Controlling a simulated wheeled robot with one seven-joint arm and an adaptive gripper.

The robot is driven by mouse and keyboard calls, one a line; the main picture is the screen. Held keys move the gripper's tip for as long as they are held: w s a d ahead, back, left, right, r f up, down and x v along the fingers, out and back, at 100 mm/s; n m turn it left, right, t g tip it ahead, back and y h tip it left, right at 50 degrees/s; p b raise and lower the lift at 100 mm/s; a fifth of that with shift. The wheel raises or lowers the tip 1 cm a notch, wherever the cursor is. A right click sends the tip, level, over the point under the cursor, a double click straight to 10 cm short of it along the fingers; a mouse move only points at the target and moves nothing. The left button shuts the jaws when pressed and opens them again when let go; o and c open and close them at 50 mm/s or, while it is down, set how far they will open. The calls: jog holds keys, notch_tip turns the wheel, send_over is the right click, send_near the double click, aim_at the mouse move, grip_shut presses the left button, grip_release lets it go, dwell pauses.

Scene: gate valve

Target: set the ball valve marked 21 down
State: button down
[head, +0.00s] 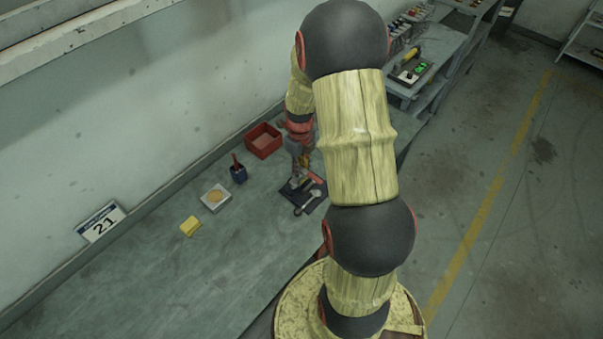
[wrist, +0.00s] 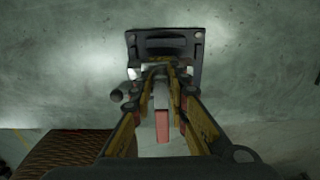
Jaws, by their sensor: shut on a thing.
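My gripper (head: 298,176) points down at the workbench and is shut on the ball valve, mostly hidden between the fingers. In the wrist view my gripper (wrist: 161,75) has a pale grey piece and a red handle-like strip (wrist: 163,125) between its fingers. A red piece also shows beside the fingertips in the head view (head: 317,180). Below is a dark mat or tray (head: 288,193), with a grey tool (head: 308,203) on it. I cannot tell whether the valve touches the surface.
On the bench (head: 165,275) stand a red bin (head: 263,140), a dark blue cup (head: 238,175), a pale tray (head: 207,203) with a tan item, and a yellow block (head: 189,226). The bench near the sign is bare. My arm hides part of the right side.

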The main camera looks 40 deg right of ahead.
aim_at(302, 173)
jog(key=shift+w+d+f, duration=0.15)
jog(key=shift+d+f, duration=0.35)
jog(key=shift+f, duration=1.65)
jog(key=shift+f, duration=0.1)
jog(key=c, duration=1.8)
grip_release()
jog(key=shift+o, duration=0.4)
